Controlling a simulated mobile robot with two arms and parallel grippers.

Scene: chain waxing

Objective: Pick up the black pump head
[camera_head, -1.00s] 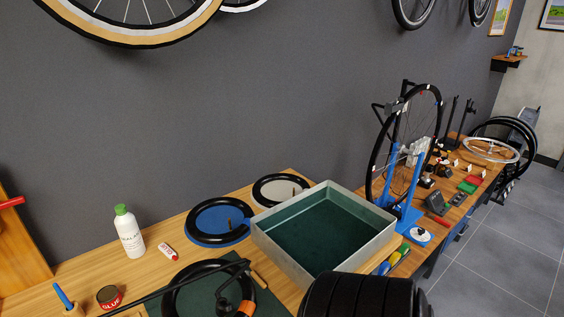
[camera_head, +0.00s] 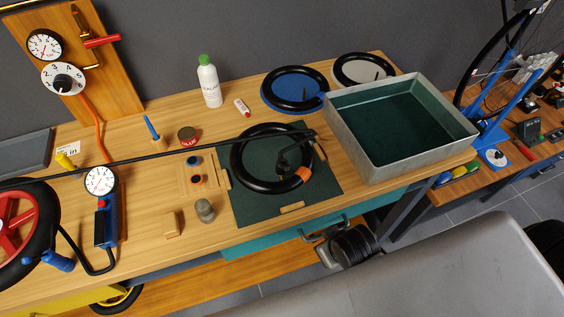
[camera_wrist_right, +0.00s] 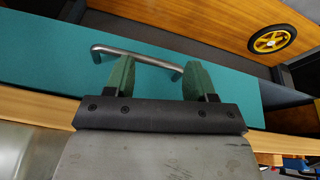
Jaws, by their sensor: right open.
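The black pump head (camera_head: 284,162) appears as a small angular black shape inside a black inner tube (camera_head: 238,176) on a dark green mat (camera_head: 252,208). A thin black hose (camera_head: 210,150) runs toward it from the left; the exact joint is hard to see. An orange part (camera_head: 303,174) sits beside it on the tube. My right gripper (camera_head: 326,246) is low at the bench front, well below the pump head; in the right wrist view its fingers (camera_wrist_right: 157,78) are open and empty, facing a teal drawer (camera_wrist_right: 222,82) with a metal handle (camera_wrist_right: 140,59). My left gripper is out of view.
A grey tray (camera_head: 400,158) with a green inside stands right of the mat. A pump with a gauge (camera_head: 101,181) and a red wheel (camera_head: 20,225) stand at left. A small grey jar (camera_head: 205,211) and a wooden block (camera_head: 174,224) are near the front edge.

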